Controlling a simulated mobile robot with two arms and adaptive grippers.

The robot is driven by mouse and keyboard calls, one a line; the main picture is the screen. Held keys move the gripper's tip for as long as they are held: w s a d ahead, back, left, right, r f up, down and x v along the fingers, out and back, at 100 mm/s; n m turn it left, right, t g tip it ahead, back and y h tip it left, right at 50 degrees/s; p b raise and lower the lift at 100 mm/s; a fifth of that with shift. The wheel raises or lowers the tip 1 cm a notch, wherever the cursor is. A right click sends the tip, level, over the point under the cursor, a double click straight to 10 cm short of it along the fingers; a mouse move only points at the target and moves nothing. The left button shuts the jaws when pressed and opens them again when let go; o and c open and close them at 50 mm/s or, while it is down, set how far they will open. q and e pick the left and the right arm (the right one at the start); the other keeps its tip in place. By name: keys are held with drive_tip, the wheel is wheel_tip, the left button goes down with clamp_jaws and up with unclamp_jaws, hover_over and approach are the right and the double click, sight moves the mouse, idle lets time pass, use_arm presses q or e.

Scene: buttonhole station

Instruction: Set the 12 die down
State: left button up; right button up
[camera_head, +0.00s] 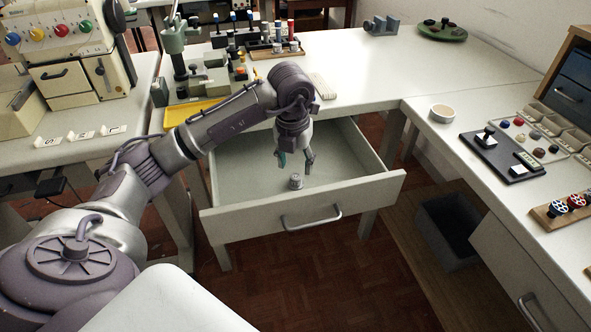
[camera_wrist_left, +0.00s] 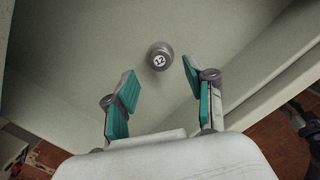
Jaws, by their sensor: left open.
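The 12 die (camera_head: 296,182) is a small grey metal cylinder standing upright on the floor of the open drawer (camera_head: 240,196). In the left wrist view the die (camera_wrist_left: 160,56) shows "12" on its round top and sits just beyond the fingertips. My left gripper (camera_head: 296,160) is over the drawer, above the die. Its teal-padded fingers (camera_wrist_left: 158,80) are apart with nothing between them, and the die looks clear of both. My right gripper is not in either view.
The white drawer front (camera_head: 370,196) with its handle stands out from the table. A grey bin (camera_head: 450,231) is on the lower shelf at right. The right-hand bench holds a white bowl (camera_head: 443,113) and a black fixture (camera_head: 502,157). The drawer floor around the die is bare.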

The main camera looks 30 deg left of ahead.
use_arm(q)
wheel_tip(320, 180, up, 7)
drive_tip(key=shift+s+r+p, duration=0.2)
drive_tip(key=shift+s+p, duration=0.25)
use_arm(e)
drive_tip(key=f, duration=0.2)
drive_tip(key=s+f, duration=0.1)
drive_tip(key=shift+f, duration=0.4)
use_arm(q)
drive_tip(key=shift+d, duration=0.1)
